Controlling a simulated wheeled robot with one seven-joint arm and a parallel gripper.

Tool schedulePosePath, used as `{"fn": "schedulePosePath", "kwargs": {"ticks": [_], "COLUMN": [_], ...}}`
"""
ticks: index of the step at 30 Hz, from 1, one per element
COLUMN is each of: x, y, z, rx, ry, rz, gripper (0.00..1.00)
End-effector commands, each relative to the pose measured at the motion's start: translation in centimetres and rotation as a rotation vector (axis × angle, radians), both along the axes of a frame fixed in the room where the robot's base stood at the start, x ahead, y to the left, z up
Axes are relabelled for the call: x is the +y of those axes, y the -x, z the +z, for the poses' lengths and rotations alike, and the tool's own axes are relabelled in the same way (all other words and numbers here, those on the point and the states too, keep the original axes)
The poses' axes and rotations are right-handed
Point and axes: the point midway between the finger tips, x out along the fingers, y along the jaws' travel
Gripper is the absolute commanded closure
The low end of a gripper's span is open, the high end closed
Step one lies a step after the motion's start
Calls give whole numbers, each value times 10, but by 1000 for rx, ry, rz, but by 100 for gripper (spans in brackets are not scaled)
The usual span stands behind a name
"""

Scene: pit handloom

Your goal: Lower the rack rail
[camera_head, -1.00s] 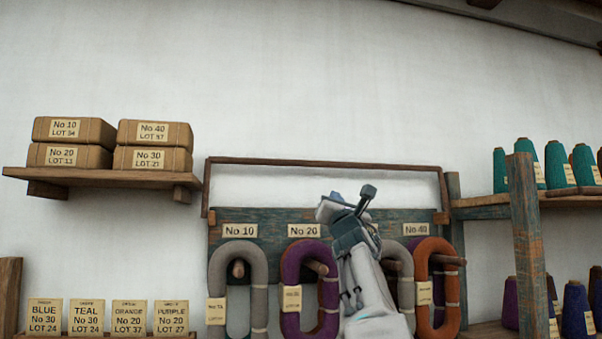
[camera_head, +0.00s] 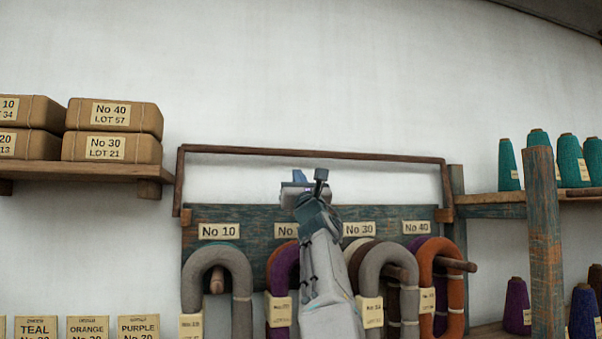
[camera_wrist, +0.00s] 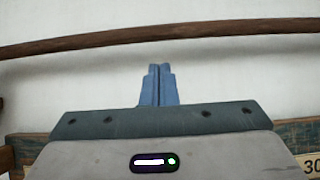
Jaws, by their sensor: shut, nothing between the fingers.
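The rack rail (camera_head: 400,157) is a thin dark wooden bar with side arms. It is raised above the blue-grey rack board (camera_head: 257,215) in the head view, with white wall behind it. It also crosses the upper wrist view (camera_wrist: 230,31). My gripper (camera_head: 303,177) is just below the rail's top bar in the head view. In the wrist view its blue fingers (camera_wrist: 159,68) are together and empty, pointing up at the bar. A strip of wall shows between the fingertips and the bar, so they appear apart. My arm hides part of the board and the No 20 label.
A shelf with wrapped packages (camera_head: 113,118) is at left. A post (camera_head: 543,240) and shelves of teal cones (camera_head: 570,160) are at right. The wall above is clear.

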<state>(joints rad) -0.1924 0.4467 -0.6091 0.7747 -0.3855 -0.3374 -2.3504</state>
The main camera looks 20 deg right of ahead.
Motion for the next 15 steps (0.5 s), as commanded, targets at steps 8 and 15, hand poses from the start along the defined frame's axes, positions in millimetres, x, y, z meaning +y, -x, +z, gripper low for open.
{"fn": "schedulePosePath", "kwargs": {"ticks": [8,15], "x": [-3,-3], "y": [-23,-41], "z": [24,36], "rx": [1,1], "ry": [1,1], "rz": [-5,-4], "gripper": [100,100]}}
